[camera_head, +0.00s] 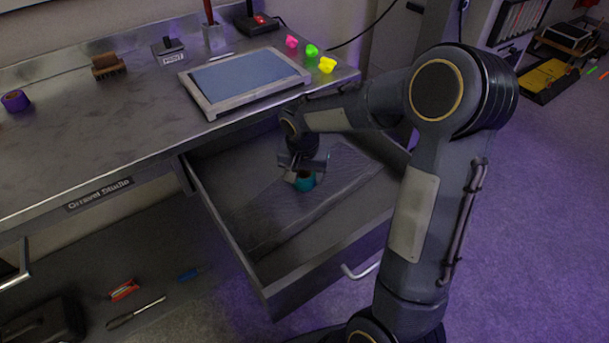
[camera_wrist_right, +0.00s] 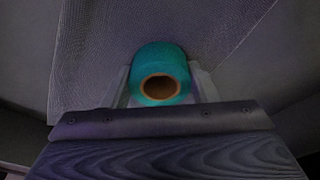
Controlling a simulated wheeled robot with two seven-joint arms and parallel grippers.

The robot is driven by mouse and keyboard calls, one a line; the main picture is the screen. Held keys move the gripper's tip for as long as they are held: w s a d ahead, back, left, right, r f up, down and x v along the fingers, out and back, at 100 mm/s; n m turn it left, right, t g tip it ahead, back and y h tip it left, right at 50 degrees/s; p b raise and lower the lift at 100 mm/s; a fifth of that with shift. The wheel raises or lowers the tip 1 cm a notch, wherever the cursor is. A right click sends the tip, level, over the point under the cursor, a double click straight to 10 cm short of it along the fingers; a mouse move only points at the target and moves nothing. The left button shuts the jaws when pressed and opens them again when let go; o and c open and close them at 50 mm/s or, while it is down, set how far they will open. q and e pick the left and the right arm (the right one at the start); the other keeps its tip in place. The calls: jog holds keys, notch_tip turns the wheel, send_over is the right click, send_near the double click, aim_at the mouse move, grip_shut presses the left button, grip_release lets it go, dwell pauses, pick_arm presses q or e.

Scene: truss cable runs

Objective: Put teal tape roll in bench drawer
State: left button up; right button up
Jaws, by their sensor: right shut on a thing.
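The teal tape roll (camera_head: 305,181) is in my right gripper (camera_head: 304,174), inside the open bench drawer (camera_head: 230,235). In the right wrist view the teal tape roll (camera_wrist_right: 160,72) sits between the two fingers, its brown core facing the camera. My right gripper is shut on it. The drawer's mesh-like liner (camera_wrist_right: 105,45) lies behind the roll; I cannot tell whether the roll touches it. The drawer is pulled out under the bench top and otherwise looks empty. My left gripper is not in view.
The bench (camera_head: 90,140) holds a purple tape roll (camera_head: 15,101), a brown brush-like item (camera_head: 106,65), a framed tablet (camera_head: 245,80) and bright small pieces (camera_head: 327,65). Below lie a red tool (camera_head: 124,290) and a screwdriver (camera_head: 135,312).

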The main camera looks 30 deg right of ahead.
aim_at(303, 180)
jog(key=o, duration=1.1)
jog(key=shift+s+a+f, duration=0.1)
jog(key=shift+s+f, duration=0.2)
jog(key=shift+f, duration=0.3)
jog(key=shift+o, duration=0.3)
jog(key=shift+r+p, duration=0.4)
notch_tip(303, 180, up, 13)
jog(key=a+p, duration=0.1)
jog(key=p, duration=0.1)
jog(key=shift+s+f, duration=0.2)
jog(key=shift+s, duration=0.25)
jog(key=shift+s, duration=0.1)
